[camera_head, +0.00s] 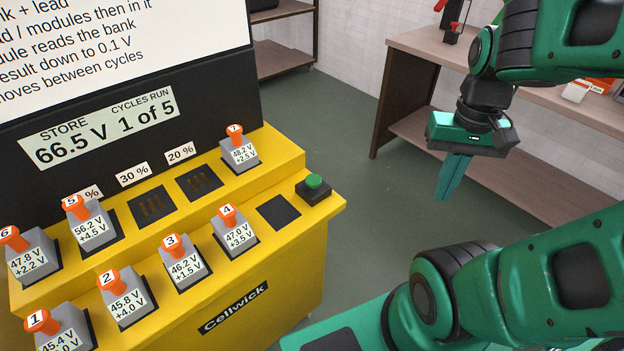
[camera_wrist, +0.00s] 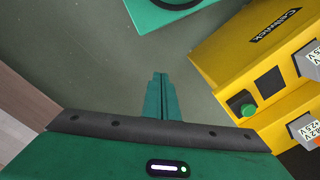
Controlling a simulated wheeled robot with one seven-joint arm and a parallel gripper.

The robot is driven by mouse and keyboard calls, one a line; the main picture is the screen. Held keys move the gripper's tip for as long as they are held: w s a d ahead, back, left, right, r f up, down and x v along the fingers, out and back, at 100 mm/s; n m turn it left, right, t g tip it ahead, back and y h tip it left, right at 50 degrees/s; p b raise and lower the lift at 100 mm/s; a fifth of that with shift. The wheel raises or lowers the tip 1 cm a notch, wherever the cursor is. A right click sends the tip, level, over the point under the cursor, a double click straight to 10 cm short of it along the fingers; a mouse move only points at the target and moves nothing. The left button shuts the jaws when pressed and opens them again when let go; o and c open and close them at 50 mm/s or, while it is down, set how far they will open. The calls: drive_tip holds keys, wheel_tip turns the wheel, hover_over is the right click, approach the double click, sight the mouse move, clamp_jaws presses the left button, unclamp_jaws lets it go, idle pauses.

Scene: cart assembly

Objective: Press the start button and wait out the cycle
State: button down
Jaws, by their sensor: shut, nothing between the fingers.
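The green start button (camera_head: 314,181) sits on a dark box at the right end of the yellow Cellwick station (camera_head: 262,287). It also shows in the wrist view (camera_wrist: 248,109), to the right of my fingers. My gripper (camera_head: 447,196) is shut and empty, fingers pointing down over the floor, to the right of the button and apart from it. The display (camera_head: 98,129) reads STORE 66.5 V and CYCLES RUN 1 of 5. Modules with orange knobs, such as module 4 (camera_head: 234,235) and module 7 (camera_head: 240,153), stand on the station's two steps.
An empty dark pad (camera_head: 279,213) lies between module 4 and the button. Two more empty pads are on the upper step, one of them under the 20 % label (camera_head: 200,182). A wooden bench (camera_head: 420,48) stands behind my gripper. Green floor (camera_head: 350,130) is clear between bench and station.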

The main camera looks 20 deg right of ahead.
wheel_tip(320, 180, up, 6)
drive_tip(key=n, duration=2.8)
hover_over(313, 181)
drive_tip(key=w+a, duration=0.1)
drive_tip(key=a, duration=0.1)
drive_tip(key=shift+w+d, duration=0.15)
drive_tip(key=shift+d, duration=0.1)
wheel_tip(313, 181, down, 14)
